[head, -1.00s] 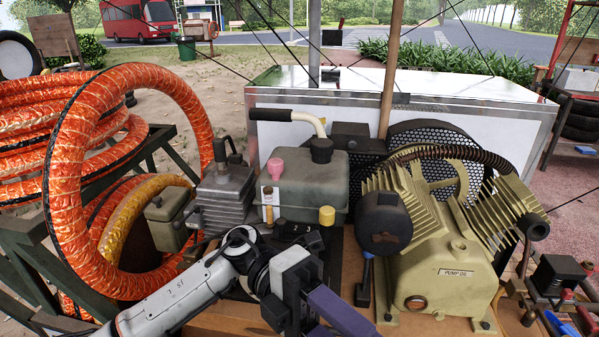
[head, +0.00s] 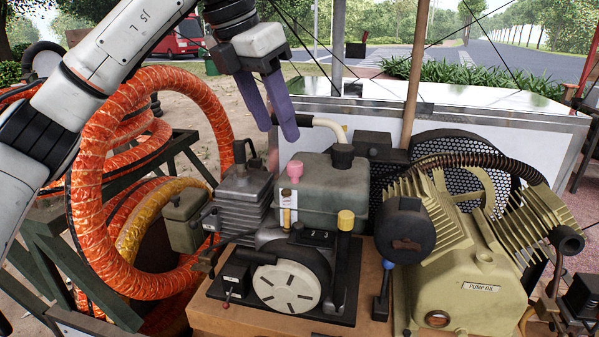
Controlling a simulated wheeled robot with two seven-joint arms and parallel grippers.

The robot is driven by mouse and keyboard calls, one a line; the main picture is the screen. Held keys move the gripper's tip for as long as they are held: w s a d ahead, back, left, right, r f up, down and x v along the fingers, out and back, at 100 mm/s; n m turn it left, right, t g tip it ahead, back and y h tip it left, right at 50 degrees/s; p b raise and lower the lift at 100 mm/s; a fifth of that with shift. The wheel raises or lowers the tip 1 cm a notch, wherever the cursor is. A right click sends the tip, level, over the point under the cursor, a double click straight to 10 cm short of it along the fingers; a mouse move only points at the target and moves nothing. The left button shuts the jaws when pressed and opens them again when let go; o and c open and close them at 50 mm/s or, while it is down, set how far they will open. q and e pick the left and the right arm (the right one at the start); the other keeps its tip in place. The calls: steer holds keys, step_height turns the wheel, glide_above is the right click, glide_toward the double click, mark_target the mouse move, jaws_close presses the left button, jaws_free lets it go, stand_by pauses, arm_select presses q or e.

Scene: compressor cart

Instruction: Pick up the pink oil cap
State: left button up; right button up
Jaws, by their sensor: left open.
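The pink oil cap (head: 295,169) sits upright on the left part of the grey-green engine tank (head: 325,190), in the middle of the head view. My left gripper (head: 279,132) hangs from above with its purple fingers pointing down. It is open and empty, above the cap and slightly to its left in the picture, apart from it. Nothing hides the cap. My right gripper is not in view.
A black filler cap (head: 342,156) and a handle with a white bend (head: 331,127) stand close to the right. A yellow cap (head: 346,219) is in front. A finned cylinder (head: 243,196) is at left, the pump (head: 465,270) at right. Orange hose (head: 92,190) coils far left.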

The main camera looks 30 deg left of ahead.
mark_target(293, 164)
arm_select(q)
steer(key=x, duration=0.9)
steer(key=shift+w+r, duration=0.1)
steer(key=shift+w, duration=0.1)
jaws_close()
